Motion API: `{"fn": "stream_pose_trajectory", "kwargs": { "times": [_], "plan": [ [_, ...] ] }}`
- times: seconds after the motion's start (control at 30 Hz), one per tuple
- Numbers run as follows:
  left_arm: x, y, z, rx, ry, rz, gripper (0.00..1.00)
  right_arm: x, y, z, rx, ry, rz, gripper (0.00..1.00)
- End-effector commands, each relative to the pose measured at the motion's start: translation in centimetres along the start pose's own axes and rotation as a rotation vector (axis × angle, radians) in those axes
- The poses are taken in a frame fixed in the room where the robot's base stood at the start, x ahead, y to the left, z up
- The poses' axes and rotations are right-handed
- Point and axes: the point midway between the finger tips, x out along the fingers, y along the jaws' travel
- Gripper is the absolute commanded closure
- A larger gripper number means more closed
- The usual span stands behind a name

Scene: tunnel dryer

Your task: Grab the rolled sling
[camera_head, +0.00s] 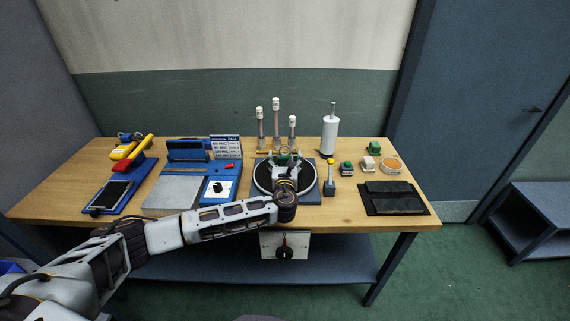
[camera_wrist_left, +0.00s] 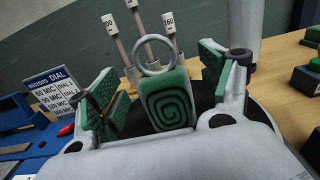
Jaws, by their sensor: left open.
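The rolled sling is a green block-like roll (camera_wrist_left: 167,104) with a dark spiral on its face and a pale metal ring (camera_wrist_left: 154,54) at its top. In the wrist view it stands between the two green-padded fingers of my left gripper (camera_wrist_left: 158,72). The fingers are spread, with a visible gap on each side of it. In the head view my left gripper (camera_head: 286,165) is over the round black plate (camera_head: 262,178) and mostly hides the sling. My right gripper is not in view.
Behind stand several white-capped posts (camera_head: 276,118) and a white cylinder (camera_head: 329,137). To the left are a dial box (camera_head: 221,189) and sign (camera_head: 225,147). To the right are small blocks (camera_head: 346,168) and a black pouch (camera_head: 395,197). The table's (camera_head: 345,212) front right is bare.

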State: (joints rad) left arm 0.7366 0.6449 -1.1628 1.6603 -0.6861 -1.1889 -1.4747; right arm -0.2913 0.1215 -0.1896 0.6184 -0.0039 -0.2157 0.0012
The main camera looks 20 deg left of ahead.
Motion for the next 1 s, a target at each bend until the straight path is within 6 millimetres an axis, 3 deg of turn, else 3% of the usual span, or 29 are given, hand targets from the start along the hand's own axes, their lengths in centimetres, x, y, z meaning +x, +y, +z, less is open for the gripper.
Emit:
{"fn": "stream_pose_trajectory", "kwargs": {
  "times": [0.2, 0.4, 0.77, 1.0],
  "plan": [
    [1.8, 0.0, 0.0, 0.001, 0.0, 0.001, 0.21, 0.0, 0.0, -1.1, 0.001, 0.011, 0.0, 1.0],
    [2.1, 0.0, -0.1, 0.0, 0.001, -0.001, 0.21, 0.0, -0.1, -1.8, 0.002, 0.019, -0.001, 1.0],
    [2.1, 0.0, -0.1, 0.0, 0.001, 0.0, 0.21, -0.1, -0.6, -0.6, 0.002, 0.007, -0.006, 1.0],
    [2.1, 0.0, 0.0, 0.0, 0.001, 0.0, 0.5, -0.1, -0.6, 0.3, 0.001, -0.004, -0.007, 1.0]
  ]
}}
